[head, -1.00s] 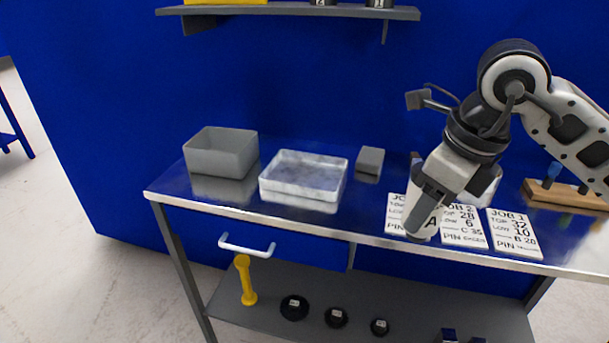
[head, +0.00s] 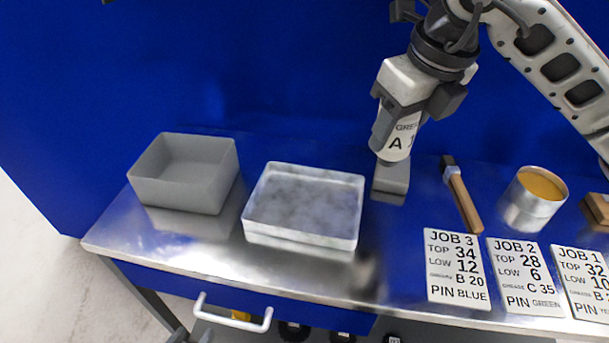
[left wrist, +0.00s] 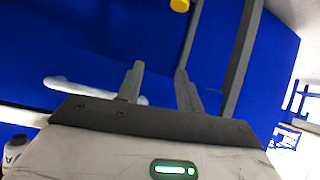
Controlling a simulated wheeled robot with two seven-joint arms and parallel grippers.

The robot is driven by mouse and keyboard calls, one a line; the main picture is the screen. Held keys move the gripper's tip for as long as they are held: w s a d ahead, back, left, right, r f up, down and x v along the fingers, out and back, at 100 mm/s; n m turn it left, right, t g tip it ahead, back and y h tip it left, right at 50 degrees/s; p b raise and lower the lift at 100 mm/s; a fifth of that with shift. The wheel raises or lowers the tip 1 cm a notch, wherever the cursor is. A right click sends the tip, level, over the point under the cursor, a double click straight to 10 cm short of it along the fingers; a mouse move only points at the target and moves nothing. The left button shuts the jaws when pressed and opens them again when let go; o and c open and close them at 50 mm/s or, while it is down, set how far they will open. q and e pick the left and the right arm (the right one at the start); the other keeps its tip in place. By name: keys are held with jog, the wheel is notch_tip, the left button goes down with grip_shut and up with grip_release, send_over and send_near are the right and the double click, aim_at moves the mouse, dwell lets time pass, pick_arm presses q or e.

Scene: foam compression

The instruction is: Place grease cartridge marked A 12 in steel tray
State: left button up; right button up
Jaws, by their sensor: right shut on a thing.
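The white grease cartridge (head: 393,143) shows the letters "GREA" and "A 1"; the rest of its label is turned away or covered. My right gripper (head: 408,108) is shut on its upper part and holds it nearly upright, above the bench. The shallow, mottled pale-grey tray (head: 300,240), which looks like the steel tray, lies to the left of the cartridge and appears empty. In the left wrist view, my left gripper (left wrist: 160,88) has its two fingers apart with nothing between them.
A deeper grey bin (head: 175,195) stands left of the tray. A small grey block (head: 391,182) lies below the cartridge in the picture. A brush (head: 462,195), an open tin (head: 535,200) and job cards (head: 456,270) occupy the right. Bare bench shows in front of the tray.

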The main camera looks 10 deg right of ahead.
jog(key=w+a+f+p, duration=0.1)
jog(key=a+f, duration=0.2)
jog(key=w+a+f+p, duration=0.1)
jog(key=a+f, duration=0.3)
jog(key=w+a+f, duration=0.2)
jog(key=a+f, duration=0.2)
jog(key=shift+a+p, duration=0.1)
jog(key=shift+p, duration=0.3)
jog(key=shift+f, duration=0.5)
jog(key=shift+f, duration=0.1)
jog(key=o, duration=1.1)
jog(key=shift+o, duration=0.2)
